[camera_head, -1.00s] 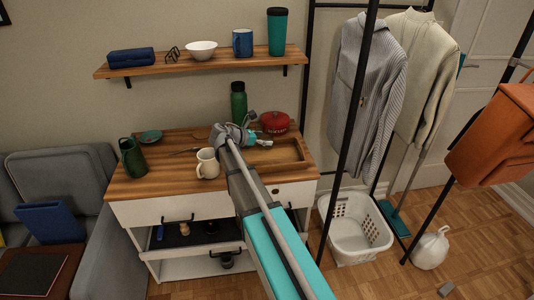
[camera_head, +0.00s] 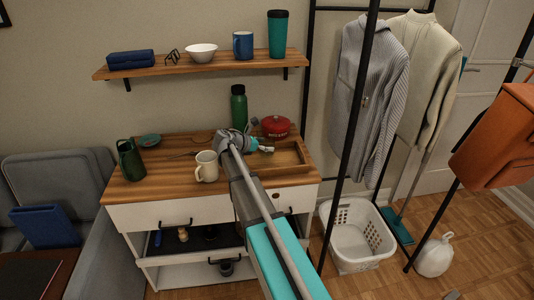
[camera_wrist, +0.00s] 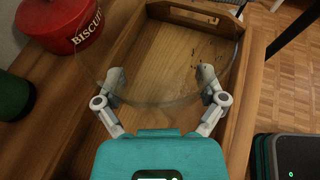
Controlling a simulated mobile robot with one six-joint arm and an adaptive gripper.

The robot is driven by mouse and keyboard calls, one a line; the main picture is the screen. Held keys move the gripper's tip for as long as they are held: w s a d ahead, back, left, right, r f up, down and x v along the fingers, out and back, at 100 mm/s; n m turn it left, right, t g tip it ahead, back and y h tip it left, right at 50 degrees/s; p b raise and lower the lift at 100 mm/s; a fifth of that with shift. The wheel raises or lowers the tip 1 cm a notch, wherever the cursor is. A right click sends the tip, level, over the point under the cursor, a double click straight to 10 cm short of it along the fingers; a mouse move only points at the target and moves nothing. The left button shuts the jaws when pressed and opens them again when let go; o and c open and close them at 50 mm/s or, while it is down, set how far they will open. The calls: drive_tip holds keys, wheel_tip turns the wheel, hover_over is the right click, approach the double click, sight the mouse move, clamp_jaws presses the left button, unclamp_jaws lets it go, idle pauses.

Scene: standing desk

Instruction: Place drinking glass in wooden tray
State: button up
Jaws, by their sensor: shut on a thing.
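The drinking glass (camera_wrist: 160,97) is clear and shows in the wrist view as a faint curved outline between my fingers. My gripper (camera_wrist: 161,80) is shut on it, one finger on each side. The wooden tray (camera_wrist: 247,95) lies below the glass and fills the middle of that view. In the head view my gripper (camera_head: 264,149) is over the left part of the tray (camera_head: 306,158), on the wooden desktop. The glass is too faint to make out there. I cannot tell how far its base is above the tray floor.
A red biscuit tin (camera_head: 276,126) stands behind the tray and shows at the wrist view's upper left (camera_wrist: 62,22). A green bottle (camera_head: 239,107) stands behind my wrist. A cream mug (camera_head: 207,167) and dark green jug (camera_head: 131,160) are to the left. The tray's right part looks clear.

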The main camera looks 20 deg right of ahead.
sight(260, 152)
drive_tip(key=shift+f+b, duration=1.35)
drive_tip(key=shift+f, duration=0.25)
drive_tip(key=shift+f, duration=0.1)
drive_tip(key=o, duration=1)
drive_tip(key=shift+r, duration=0.2)
drive_tip(key=shift+a+r, duration=0.15)
drive_tip(key=shift+a, duration=0.05)
drive_tip(key=p+v, duration=0.4)
drive_tip(key=v, duration=0.7)
drive_tip(key=shift+a+p, duration=0.25)
drive_tip(key=shift+p, duration=0.15)
drive_tip(key=shift+s, duration=0.2)
